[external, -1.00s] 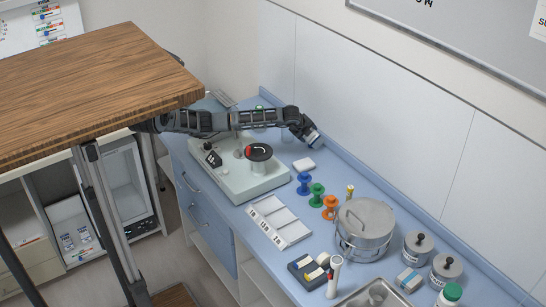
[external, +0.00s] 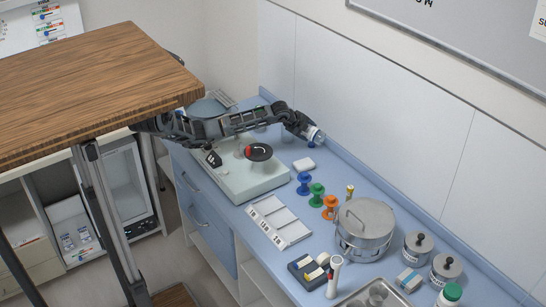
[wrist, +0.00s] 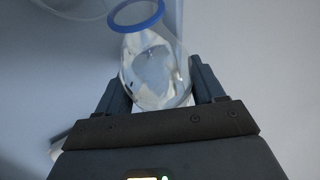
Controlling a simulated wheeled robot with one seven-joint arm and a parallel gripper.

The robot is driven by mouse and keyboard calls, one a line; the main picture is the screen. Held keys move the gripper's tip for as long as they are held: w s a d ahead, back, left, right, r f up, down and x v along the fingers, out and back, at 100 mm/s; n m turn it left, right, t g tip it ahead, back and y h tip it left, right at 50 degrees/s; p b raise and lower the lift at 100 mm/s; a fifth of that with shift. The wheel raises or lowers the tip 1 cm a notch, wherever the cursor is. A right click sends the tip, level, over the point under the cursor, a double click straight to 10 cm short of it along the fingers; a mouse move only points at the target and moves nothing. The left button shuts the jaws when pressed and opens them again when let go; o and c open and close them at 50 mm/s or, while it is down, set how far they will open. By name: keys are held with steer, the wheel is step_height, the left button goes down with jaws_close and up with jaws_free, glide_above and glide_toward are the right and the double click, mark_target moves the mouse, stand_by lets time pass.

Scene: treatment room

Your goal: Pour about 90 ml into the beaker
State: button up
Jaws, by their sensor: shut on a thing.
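My gripper (wrist: 158,92) is shut on a clear vessel with a blue rim (wrist: 137,16), which sits between the two fingers in the wrist view. Clear and whitish patches show inside it; I cannot tell the liquid level. In the external view my gripper (external: 312,134) holds the vessel (external: 318,138) tilted above the back of the blue counter, near the wall. A curved clear edge (wrist: 75,14) at the top left of the wrist view may be another glass vessel, perhaps the beaker. I cannot make out the beaker in the external view.
A pale device with a black disc (external: 259,152) stands below my arm. A wooden tabletop (external: 95,85) is at the left.

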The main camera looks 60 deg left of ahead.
steer(key=shift+a+r+n+t+h, duration=0.1)
steer(key=shift+r+n+t+h, duration=0.25)
steer(key=shift+r+h, duration=0.35)
stand_by(0.9)
steer(key=shift+w+d+r, duration=0.1)
steer(key=shift+d, duration=0.2)
stand_by(0.4)
steer(key=shift+r+t+h+b, duration=0.25)
steer(key=shift+r+h+b, duration=0.05)
steer(key=shift+h, duration=0.1)
stand_by(1.3)
steer(key=shift+d+r+n, duration=0.1)
steer(key=shift+r+n, duration=0.1)
steer(key=shift+n, duration=0.05)
stand_by(0.7)
steer(key=shift+d+p, duration=0.1)
steer(key=shift+p, duration=0.2)
step_height(320, 180, down, 2)
steer(key=shift+w+f+m+g+y, duration=0.15)
steer(key=shift+m+g+y, duration=0.4)
steer(key=shift+y, duration=0.45)
steer(key=shift+d+f+m+y, duration=0.35)
steer(key=shift+f+y, duration=0.25)
steer(key=shift+f, duration=0.1)
steer(key=shift+a, duration=0.1)
steer(key=shift+g, duration=0.35)
